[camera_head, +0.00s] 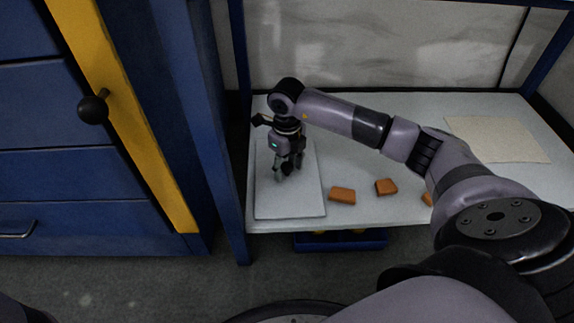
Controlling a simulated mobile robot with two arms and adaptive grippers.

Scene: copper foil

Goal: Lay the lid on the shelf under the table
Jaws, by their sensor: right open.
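A flat, pale grey rectangular panel that looks like the lid (306,200) lies at the left end of a white surface (400,208) framed by blue posts. I cannot tell whether this surface is the table's top or the shelf under it. My right gripper (285,172) points down over the panel, with its fingers apart and nothing visible between them. I cannot tell whether the fingertips touch the panel. The gripper and wrist hide part of the panel. My left gripper is not in view.
Several orange-brown blocks (342,195) lie right of the panel. A beige sheet (497,139) lies at the back right. A blue bin (341,241) shows below the front edge. A blue drawer cabinet (68,183) with a yellow edge stands at the left. My right arm crosses the surface.

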